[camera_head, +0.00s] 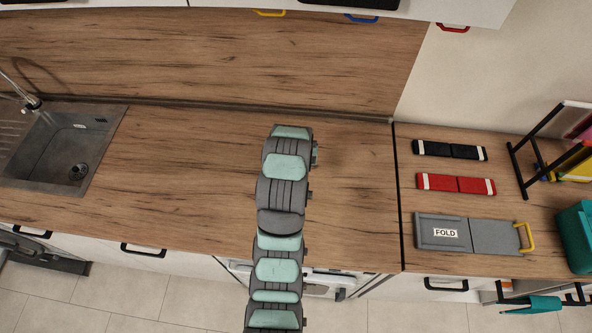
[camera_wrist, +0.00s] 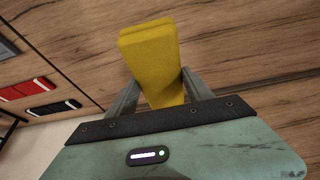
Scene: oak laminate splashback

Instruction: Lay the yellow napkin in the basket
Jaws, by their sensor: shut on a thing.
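My gripper (camera_wrist: 160,88) is shut on the yellow napkin (camera_wrist: 150,48) in the wrist view. The napkin looks like a thick folded block between the two fingers, over the wood counter; its height above the counter is unclear. In the head view my arm covers the gripper and the napkin. A teal bin (camera_head: 577,237), perhaps the basket, is cut off by the right edge of the head view. Its inside is not clearly seen.
A grey board marked FOLD (camera_head: 468,234), with a yellow handle, lies on the right counter. Behind it lie a red folded strip (camera_head: 456,184) and a black one (camera_head: 449,150). A black rack (camera_head: 540,150) stands far right. A sink (camera_head: 60,150) is left; the middle counter is clear.

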